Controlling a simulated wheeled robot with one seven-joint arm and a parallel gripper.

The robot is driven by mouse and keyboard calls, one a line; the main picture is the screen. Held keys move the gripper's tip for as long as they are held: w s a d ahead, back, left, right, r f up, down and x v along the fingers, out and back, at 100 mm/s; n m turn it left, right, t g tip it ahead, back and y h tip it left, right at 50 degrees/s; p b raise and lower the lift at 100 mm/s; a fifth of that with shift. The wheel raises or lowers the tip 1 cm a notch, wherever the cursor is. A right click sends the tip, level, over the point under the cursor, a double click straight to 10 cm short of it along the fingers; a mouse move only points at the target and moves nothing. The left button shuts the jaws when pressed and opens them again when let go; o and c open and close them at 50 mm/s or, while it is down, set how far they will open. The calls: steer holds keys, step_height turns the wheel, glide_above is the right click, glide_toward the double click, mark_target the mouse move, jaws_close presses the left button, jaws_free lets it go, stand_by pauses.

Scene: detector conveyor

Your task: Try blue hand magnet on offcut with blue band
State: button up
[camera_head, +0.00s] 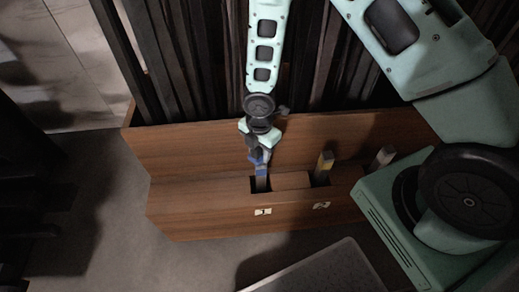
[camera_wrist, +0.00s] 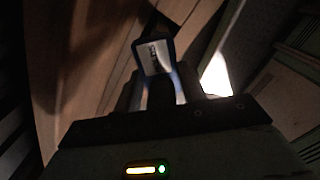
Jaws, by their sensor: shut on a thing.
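My gripper (camera_head: 259,147) points down over the left slot of a wooden box and is shut on the blue hand magnet (camera_head: 257,156). In the wrist view, a blue-rimmed block with a pale face and dark marking (camera_wrist: 153,56) shows at my dark fingertips (camera_wrist: 160,90); I take it for the magnet. The offcut with the blue band (camera_head: 261,183) stands in the left slot, its grey body showing below the blue. Magnet and offcut overlap in the head view, and I cannot tell whether they touch.
The wooden box (camera_head: 190,222) has small labels on its front. An offcut with a yellow band (camera_head: 324,167) stands in the slot to the right, another offcut (camera_head: 383,157) farther right. A grey tray-like surface (camera_head: 325,272) lies in front. Dark upright slats (camera_head: 180,60) stand behind.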

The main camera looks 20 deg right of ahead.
steer(key=shift+r+p, duration=3.85)
steer(key=shift+r, duration=0.55)
